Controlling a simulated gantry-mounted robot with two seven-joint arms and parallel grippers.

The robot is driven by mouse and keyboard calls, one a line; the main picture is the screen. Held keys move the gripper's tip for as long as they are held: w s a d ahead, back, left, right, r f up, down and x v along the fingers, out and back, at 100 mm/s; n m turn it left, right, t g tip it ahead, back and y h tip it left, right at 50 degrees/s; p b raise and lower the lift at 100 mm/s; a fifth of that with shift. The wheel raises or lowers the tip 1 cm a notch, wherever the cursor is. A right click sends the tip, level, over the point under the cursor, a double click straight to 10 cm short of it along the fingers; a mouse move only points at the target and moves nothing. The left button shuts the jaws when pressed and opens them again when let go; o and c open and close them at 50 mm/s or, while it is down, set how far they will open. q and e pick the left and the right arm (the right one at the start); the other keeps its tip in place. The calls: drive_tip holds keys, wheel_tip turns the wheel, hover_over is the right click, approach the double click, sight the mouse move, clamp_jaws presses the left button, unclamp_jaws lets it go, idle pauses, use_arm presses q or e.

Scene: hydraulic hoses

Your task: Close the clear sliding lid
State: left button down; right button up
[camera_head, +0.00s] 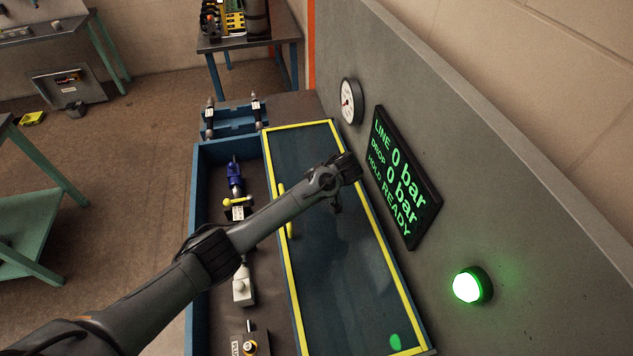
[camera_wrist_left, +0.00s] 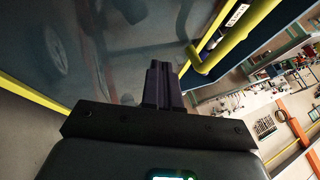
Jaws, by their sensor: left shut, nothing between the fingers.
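The clear sliding lid (camera_head: 333,260) has a yellow frame and covers the right part of a blue-walled box (camera_head: 200,190). The left part of the box is uncovered. A yellow handle (camera_head: 284,205) stands along the lid's left edge; it also shows in the left wrist view (camera_wrist_left: 218,42). My left gripper (camera_head: 337,205) is over the lid, to the right of the handle. In the left wrist view its fingers (camera_wrist_left: 165,85) are shut and empty, beside the handle and apart from it. My right gripper is not in view.
In the uncovered strip are a blue valve (camera_head: 235,175) with a yellow lever and a pale fitting (camera_head: 243,288). A grey panel (camera_head: 500,180) rises at the right with a gauge (camera_head: 351,101), a display reading 0 bar and READY (camera_head: 405,180), and a lit green lamp (camera_head: 468,285).

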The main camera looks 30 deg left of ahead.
use_arm(q)
drive_tip(key=x, duration=0.3)
drive_tip(key=shift+a, duration=0.1)
drive_tip(key=a, duration=0.1)
drive_tip(key=s+a+p, duration=0.1)
drive_tip(key=shift+s+a+f+p, duration=0.1)
drive_tip(key=shift+s+a+p, duration=0.2)
drive_tip(key=shift+s, duration=0.05)
drive_tip(key=shift+s+a+f, duration=0.1)
drive_tip(key=shift+s+a, duration=0.2)
drive_tip(key=shift+a, duration=0.1)
